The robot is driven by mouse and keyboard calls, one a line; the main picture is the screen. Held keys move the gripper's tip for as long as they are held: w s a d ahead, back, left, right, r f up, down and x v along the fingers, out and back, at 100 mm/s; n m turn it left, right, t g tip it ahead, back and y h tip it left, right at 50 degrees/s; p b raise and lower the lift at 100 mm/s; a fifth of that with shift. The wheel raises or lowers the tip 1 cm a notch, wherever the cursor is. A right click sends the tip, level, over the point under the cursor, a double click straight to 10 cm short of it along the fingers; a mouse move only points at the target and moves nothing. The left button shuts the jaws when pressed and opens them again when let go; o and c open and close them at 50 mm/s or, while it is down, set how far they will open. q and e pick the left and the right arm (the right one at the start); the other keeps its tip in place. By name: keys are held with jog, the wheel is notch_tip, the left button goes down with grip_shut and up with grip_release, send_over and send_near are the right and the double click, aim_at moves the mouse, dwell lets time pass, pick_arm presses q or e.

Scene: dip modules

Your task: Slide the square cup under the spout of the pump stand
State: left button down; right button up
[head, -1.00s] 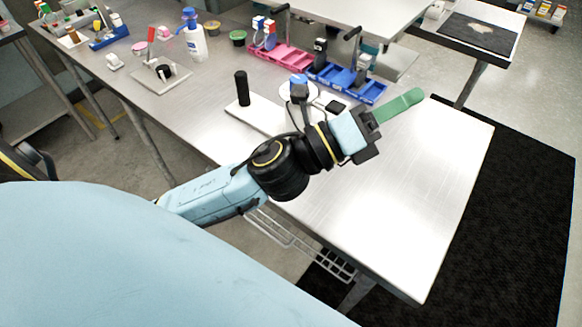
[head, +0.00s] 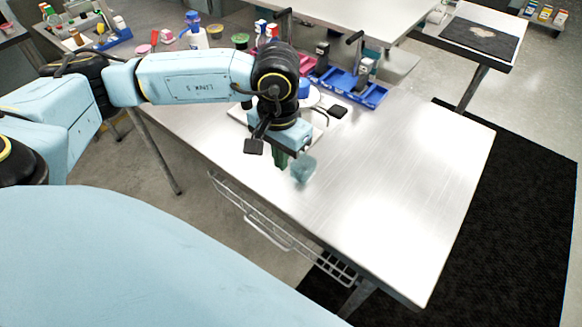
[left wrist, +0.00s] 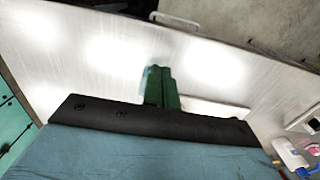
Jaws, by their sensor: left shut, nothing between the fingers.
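My left gripper (head: 283,164) points down over the near part of the steel table. Its green fingers are shut and empty. A pale teal, see-through block that looks like the square cup (head: 304,169) stands just right of the fingers. Whether they touch cannot be told. In the left wrist view the shut green fingers (left wrist: 160,88) show side by side, with a thin teal edge at their left. The pump stand is mostly hidden behind my left wrist; a blue top (head: 304,89) that may be its pump shows beyond. Its spout cannot be made out. My right gripper is not in view.
Blue trays (head: 350,85) lie behind the arm. A white bottle with a blue pump (head: 195,32) stands at the back left. The table's right half (head: 400,180) is bare. A wire rack (head: 275,235) hangs below the front edge.

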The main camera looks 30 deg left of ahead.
aim_at(303, 170)
pick_arm(q)
notch_tip(303, 170, down, 10)
jog(key=shift+s+r+p, duration=0.1)
jog(key=shift+r+p, duration=0.15)
jog(key=shift+p, duration=0.2)
jog(key=w, duration=0.3)
jog(key=shift+d+f+p, duration=0.1)
jog(key=shift+p, duration=0.25)
jog(key=shift+w, duration=0.55)
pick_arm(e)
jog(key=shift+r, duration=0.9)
